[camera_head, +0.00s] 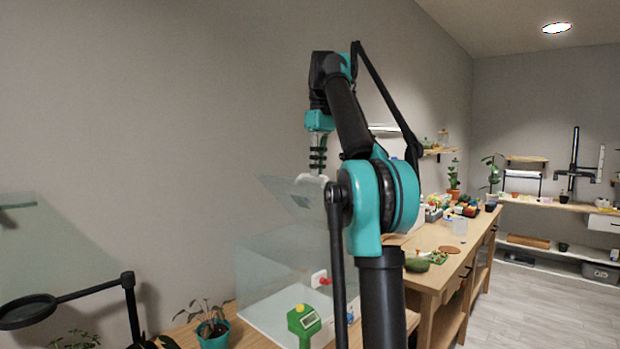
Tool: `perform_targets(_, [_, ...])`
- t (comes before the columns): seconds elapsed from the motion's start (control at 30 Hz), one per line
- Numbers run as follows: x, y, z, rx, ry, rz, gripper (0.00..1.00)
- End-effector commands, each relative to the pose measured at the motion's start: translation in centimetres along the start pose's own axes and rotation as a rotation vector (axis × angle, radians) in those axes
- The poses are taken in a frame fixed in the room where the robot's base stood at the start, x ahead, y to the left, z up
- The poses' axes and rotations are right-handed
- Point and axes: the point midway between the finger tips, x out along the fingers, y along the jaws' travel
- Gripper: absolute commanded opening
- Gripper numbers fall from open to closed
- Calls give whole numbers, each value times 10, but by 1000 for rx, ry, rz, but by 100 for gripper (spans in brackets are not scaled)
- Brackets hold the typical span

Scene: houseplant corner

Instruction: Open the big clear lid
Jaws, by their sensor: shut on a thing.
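The big clear lid (283,192) is a see-through panel, tilted up above a clear box (262,268). A gap shows between the lid and the box's top at the left. My gripper (312,180) is at the lid's upper right edge, pointing down, and is shut on the lid. Its fingertips are small here and partly hidden behind my arm. My arm also hides the right part of the lid and box.
A green device with a yellow knob (303,322) stands at the box's front. A potted plant (212,330) and a magnifier (30,311) are at the left. A long wooden bench (437,240) with plants and tools runs back at the right. Floor (540,305) is clear.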

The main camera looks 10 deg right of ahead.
Motion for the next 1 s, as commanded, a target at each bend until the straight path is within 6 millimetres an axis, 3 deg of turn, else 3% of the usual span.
perform_targets(0.03, [1, 19, 0, 12, -2, 22, 0])
perform_targets(0.3, [-8, 37, -1, 12, -2, 22, 0])
perform_targets(0.97, [-12, 44, 0, 11, -2, 22, 0])
perform_targets(1.0, [-12, 44, 0, 11, -2, 22, 8])
